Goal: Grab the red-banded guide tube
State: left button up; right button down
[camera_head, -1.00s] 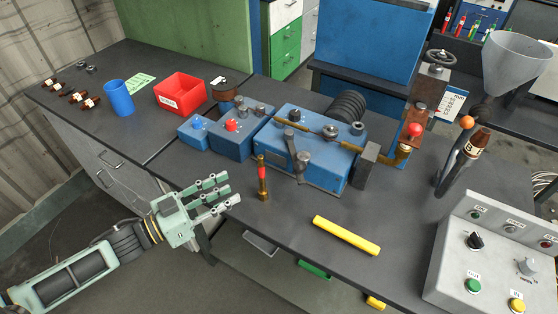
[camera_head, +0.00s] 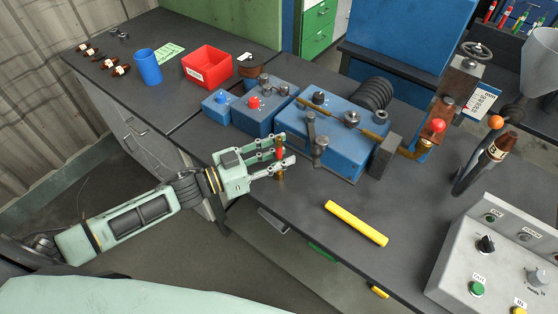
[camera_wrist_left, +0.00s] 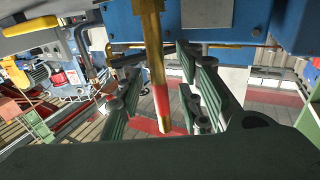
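The red-banded guide tube (camera_head: 280,153), brass with a red band, stands upright on the dark bench in front of the blue machine. My left gripper (camera_head: 287,151) has its fingers on either side of the tube. In the left wrist view the tube (camera_wrist_left: 158,75) runs between the finger pads (camera_wrist_left: 163,95), with a visible gap on both sides, so the gripper is open around it. The fingers partly hide the tube in the head view. My right gripper is not in view.
The blue machine (camera_head: 340,148) stands close behind the tube. A yellow bar (camera_head: 356,223) lies to the right on the bench. A red bin (camera_head: 208,66) and blue cup (camera_head: 148,66) stand at the back left. A grey control box (camera_head: 500,250) is at the right.

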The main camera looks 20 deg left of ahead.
pick_arm(q)
grip_shut()
dwell(0.5)
